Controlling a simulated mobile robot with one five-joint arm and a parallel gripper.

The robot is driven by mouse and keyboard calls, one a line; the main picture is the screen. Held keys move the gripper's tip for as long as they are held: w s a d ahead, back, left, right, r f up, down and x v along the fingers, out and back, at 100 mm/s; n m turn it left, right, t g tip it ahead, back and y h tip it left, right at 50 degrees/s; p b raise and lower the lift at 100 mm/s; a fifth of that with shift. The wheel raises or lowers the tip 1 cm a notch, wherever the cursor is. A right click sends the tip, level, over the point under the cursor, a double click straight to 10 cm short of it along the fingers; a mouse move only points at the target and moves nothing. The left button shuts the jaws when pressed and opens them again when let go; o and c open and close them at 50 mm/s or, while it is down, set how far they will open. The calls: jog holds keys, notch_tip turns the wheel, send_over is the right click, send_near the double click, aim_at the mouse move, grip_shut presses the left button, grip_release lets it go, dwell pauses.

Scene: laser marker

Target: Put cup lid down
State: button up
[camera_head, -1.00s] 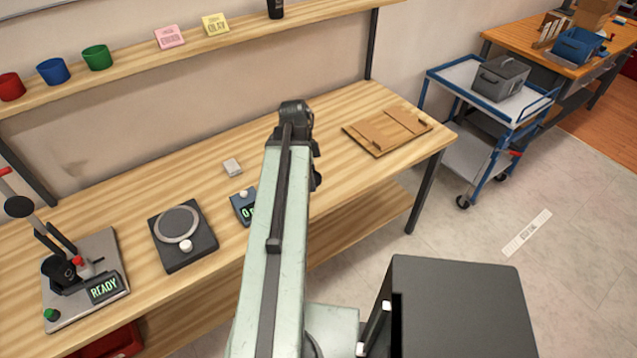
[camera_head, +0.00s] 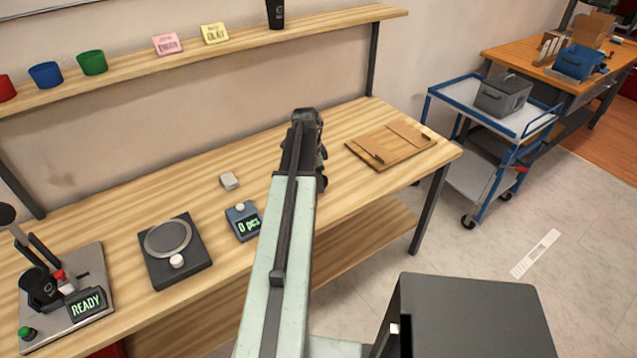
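My arm reaches away from me over the wooden workbench (camera_head: 120,210), and my gripper (camera_head: 318,165) is at its far end above the right half of the bench. The arm's end hides the fingertips, so I cannot see whether they hold anything. I cannot make out a cup lid for certain. A dark cup (camera_head: 275,14) stands on the shelf (camera_head: 140,66), partly cut off by the top edge.
A blue cart (camera_head: 455,88) stands right.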

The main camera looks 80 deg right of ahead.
jog(key=shift+d, duration=0.3)
notch_tip(320, 180, down, 4)
jog(key=b, duration=0.4)
jog(key=shift+d, duration=0.15)
jog(key=shift+r, duration=0.2)
jog(key=shift+f, duration=0.2)
jog(key=o, duration=1.3)
